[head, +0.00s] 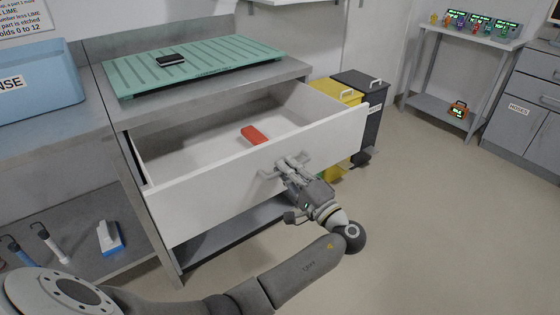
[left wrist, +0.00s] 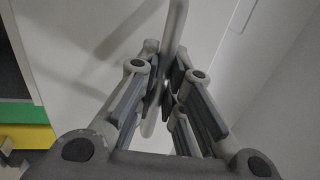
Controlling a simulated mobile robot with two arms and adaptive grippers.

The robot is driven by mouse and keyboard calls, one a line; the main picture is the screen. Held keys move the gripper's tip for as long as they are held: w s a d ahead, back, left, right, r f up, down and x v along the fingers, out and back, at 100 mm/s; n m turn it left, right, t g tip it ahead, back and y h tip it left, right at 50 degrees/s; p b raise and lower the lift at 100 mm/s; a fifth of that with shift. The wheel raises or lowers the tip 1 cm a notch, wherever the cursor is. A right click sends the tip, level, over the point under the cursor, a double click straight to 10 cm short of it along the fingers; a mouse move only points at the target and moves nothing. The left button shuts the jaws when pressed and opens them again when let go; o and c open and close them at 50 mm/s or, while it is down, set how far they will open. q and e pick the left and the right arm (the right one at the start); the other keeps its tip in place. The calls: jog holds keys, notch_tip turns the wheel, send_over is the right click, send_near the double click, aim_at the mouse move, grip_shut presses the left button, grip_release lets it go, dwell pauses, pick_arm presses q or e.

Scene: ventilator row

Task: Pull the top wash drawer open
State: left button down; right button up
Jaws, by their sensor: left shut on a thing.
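The white wash drawer (head: 222,190) stands pulled out from under the steel bench, its inside showing from above. A red block-like thing (head: 254,135) lies in it. My left gripper (head: 291,168) is at the drawer's front and shut on its grey bar handle (head: 268,175). In the left wrist view the handle (left wrist: 177,22) runs up from between the fingers (left wrist: 162,85), with the white drawer front behind it. The fingers hide part of the handle. My right gripper is in neither view.
A green ribbed mat (head: 200,72) with a small black box (head: 171,60) lies on the bench. Yellow (head: 337,93) and dark (head: 365,100) bins stand close beyond the drawer's right end. A blue tub (head: 40,85) is at left. The floor at right is clear.

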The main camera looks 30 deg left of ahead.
pick_arm(q)
jog(key=shift+s+d, duration=0.15)
jog(key=shift+d, duration=0.25)
jog(key=c, duration=1.5)
grip_release()
jog(key=shift+c, duration=0.2)
jog(key=v, duration=1.2)
